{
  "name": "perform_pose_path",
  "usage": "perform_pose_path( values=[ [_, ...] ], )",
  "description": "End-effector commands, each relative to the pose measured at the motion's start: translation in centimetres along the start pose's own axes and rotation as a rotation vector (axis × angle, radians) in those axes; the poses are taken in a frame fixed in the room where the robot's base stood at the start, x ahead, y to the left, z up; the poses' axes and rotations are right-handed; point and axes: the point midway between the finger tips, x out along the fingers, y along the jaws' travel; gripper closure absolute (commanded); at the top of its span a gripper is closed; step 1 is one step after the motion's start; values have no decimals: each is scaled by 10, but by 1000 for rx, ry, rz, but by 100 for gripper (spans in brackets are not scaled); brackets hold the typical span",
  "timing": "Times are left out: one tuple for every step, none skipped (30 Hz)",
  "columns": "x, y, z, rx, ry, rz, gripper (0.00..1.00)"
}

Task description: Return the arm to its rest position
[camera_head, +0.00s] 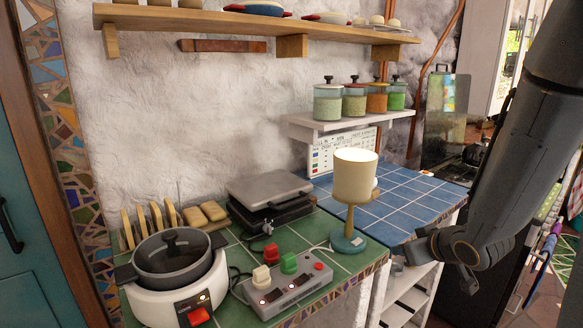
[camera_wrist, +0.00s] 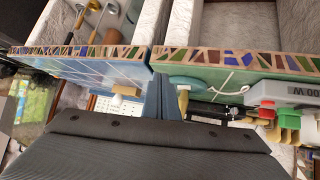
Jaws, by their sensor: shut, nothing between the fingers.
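My arm comes down from the upper right in the head view. My gripper (camera_head: 402,252) is at its lower end, by the front edge of the blue-tiled counter (camera_head: 425,192), to the right of the lamp. The fingers are small and dark in this view; they are shut and empty. The wrist view shows the dark grey gripper body across the bottom, with the mosaic counter edge (camera_wrist: 230,62) beyond it.
A lamp (camera_head: 355,178) with a teal base stands close left of my gripper. A grey socket box (camera_head: 290,288), a press grill (camera_head: 268,193) and a white cooker (camera_head: 178,300) stand on green tiles. A shelf with jars (camera_head: 328,103) is behind. Open shelves lie below the counter.

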Motion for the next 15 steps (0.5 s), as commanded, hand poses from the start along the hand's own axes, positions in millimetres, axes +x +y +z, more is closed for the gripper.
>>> perform_pose_path(
  values=[
    [-3,-4,4,8,-64,37,100],
    [-5,-5,10,18,-108,59,100],
    [-10,-8,17,34,-165,85,100],
    [-14,-11,23,47,-210,102,100],
    [-19,-16,29,62,-254,116,100],
    [-26,-23,37,83,-314,129,100],
    [-32,-29,43,98,-359,136,100],
    [-39,-37,49,118,-404,141,100],
    [-48,-48,58,141,-463,141,100],
    [-55,-57,64,158,-505,138,100],
    [-62,-66,69,176,-546,134,100],
    [-72,-78,76,197,-596,124,100],
    [-78,-88,80,212,-630,116,100],
    [-85,-96,84,227,-662,107,100],
    [-93,-107,88,242,-698,93,100]
  ],
)
